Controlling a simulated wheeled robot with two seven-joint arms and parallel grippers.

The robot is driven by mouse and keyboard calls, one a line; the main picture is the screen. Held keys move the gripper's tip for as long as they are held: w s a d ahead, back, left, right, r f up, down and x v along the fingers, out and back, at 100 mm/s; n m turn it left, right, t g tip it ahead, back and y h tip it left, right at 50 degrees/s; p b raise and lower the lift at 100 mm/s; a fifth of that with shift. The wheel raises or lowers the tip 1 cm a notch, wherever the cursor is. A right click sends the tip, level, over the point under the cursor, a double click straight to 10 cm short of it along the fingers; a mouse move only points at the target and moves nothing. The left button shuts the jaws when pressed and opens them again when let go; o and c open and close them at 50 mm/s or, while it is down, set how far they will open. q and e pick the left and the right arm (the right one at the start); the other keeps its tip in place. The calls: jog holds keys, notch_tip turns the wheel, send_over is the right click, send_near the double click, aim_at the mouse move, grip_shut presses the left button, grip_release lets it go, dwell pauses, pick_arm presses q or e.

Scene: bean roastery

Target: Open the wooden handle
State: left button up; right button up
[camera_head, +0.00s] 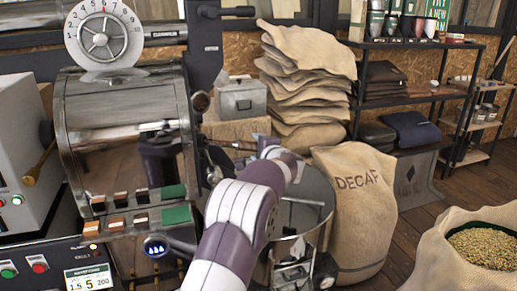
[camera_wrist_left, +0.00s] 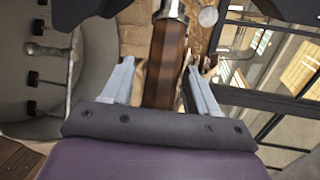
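The wooden handle (camera_wrist_left: 163,48) shows in the left wrist view as a dark brown, faceted grip with a metal collar at its top end. My left gripper (camera_wrist_left: 160,65) is open, with one pale finger on each side of the handle. Gaps show between the handle and both fingers. The lower end of the handle is hidden behind the gripper's palm. In the head view my left arm reaches up to the front of the roaster drum (camera_head: 125,135), and its wrist hides most of the handle area. My right gripper is in neither view.
A round metal cooling bin (camera_head: 312,205) stands just right of my left arm. A DECAF sack (camera_head: 352,205) and an open sack of beans (camera_head: 440,250) stand further right. Stacked sacks (camera_head: 300,85) and a metal box (camera_head: 242,98) are behind.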

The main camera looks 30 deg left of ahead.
pick_arm(q)
jog(key=b+v, duration=0.2)
jog(key=v, duration=1)
jog(key=shift+s+d, duration=0.2)
jog(key=shift+d, duration=0.05)
jog(key=shift+r, duration=0.15)
